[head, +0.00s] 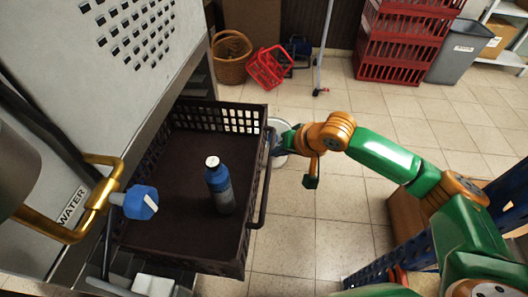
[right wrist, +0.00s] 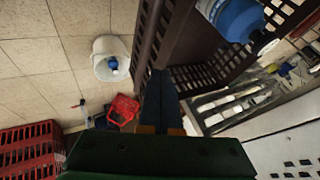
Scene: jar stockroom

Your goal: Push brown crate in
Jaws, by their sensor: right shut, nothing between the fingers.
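The brown crate (head: 245,232) sticks out to the right from the grey unit at the left, like a pulled-out drawer. It has lattice walls and a dark bar handle (head: 266,185) along its right side. A blue bottle with a white cap (head: 220,187) stands inside it. My right gripper (head: 281,143) is shut and empty, just right of the crate's far right corner. In the right wrist view its dark fingers (right wrist: 160,95) point at the crate's dark wall (right wrist: 168,35); I cannot tell whether they touch. My left gripper is not in view.
A gold pipe with a blue knob (head: 140,202) stands at the left near a WATER label. A white bucket (right wrist: 110,58) is on the floor by my right gripper. Red crates (head: 403,40), a grey bin (head: 459,50) and baskets (head: 231,57) stand behind. Tiled floor is free at centre.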

